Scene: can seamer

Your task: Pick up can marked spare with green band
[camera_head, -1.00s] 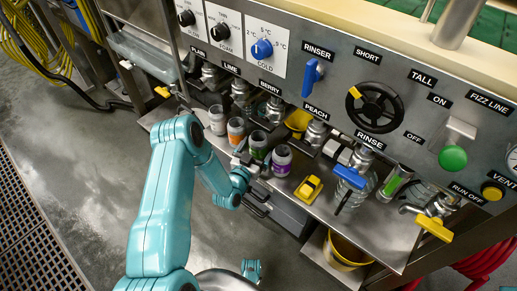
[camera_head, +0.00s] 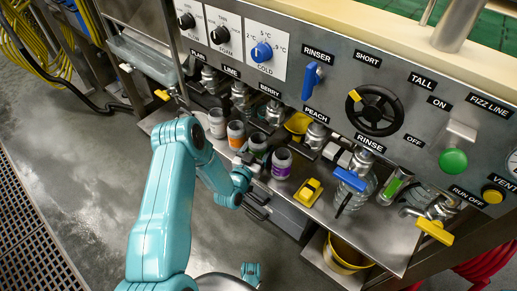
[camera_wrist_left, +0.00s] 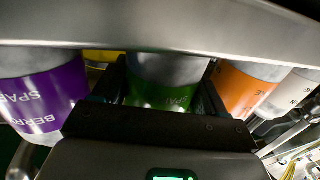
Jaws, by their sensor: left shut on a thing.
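The spare can with the green band (camera_head: 257,144) stands in a row of cans on the metal shelf. In the left wrist view its green band (camera_wrist_left: 160,97) shows between my fingers, with part of the word SPARE on it. My left gripper (camera_head: 247,158) comes from the front and is shut on this can. The purple-band can (camera_head: 281,163) stands to its right in the head view. The orange-band can (camera_head: 235,134) and a pale-band can (camera_head: 217,123) stand to its left. My right gripper is not in view.
A yellow block (camera_head: 308,192) lies on the shelf right of the cans. Taps and nozzles hang from the panel (camera_head: 410,90) close behind and above the cans. A yellow bucket (camera_head: 345,255) stands below the shelf. The floor in front is open.

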